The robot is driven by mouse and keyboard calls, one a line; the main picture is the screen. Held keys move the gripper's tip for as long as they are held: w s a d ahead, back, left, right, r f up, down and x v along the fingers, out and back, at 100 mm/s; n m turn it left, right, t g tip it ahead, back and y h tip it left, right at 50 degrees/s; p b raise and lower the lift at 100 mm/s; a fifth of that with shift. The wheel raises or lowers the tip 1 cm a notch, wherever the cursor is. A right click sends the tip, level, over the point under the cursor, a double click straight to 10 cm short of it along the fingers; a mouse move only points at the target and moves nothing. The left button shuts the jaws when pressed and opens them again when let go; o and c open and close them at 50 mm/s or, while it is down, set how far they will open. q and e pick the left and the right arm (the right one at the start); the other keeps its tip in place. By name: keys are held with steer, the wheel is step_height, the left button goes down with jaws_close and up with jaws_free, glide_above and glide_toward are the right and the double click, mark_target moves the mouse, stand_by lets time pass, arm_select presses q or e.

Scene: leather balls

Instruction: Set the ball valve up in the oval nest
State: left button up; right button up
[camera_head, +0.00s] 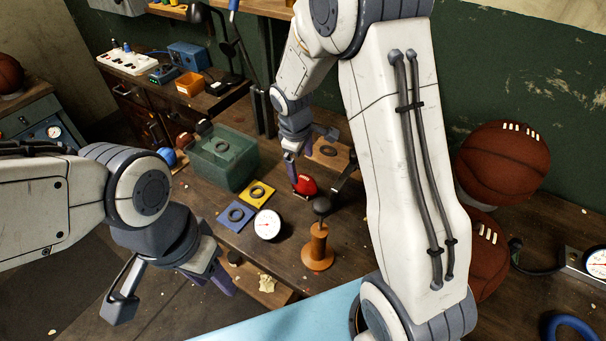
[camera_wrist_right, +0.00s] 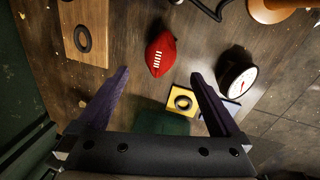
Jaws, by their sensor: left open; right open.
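A small red oval ball (camera_head: 305,185) with white lacing lies on the workbench; it also shows in the right wrist view (camera_wrist_right: 161,53), laces facing that camera. I cannot make out its valve. A wooden block (camera_head: 343,153) with a dark ring, elongated in the right wrist view (camera_wrist_right: 97,53), lies beyond the ball. A yellow plate (camera_head: 268,189) and a blue plate (camera_head: 226,217) also carry dark rings. I cannot tell surely which is the oval nest. My right gripper (camera_head: 306,158) is open and empty above the ball. My left gripper (camera_head: 218,280) is open off the bench's front-left edge.
A round white gauge (camera_head: 267,224) and an orange-brown stand with a dark knob (camera_head: 318,246) are near the ball. A green translucent bin (camera_head: 222,158) stands left of it.

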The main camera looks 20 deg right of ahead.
steer(key=s+a+r+y, duration=0.1)
steer(key=s+a+r, duration=0.7)
steer(key=s+a, duration=0.2)
steer(key=s+a+r+m, duration=0.1)
steer(key=s+a, duration=0.1)
steer(key=s, duration=0.7)
steer(key=s+a+r+g+y, duration=0.1)
steer(key=s+a, duration=0.1)
steer(key=s, duration=0.7)
steer(key=shift+a+r+m+g+y, duration=0.25)
steer(key=shift+r+m+g+y, duration=0.05)
steer(key=shift+m, duration=0.1)
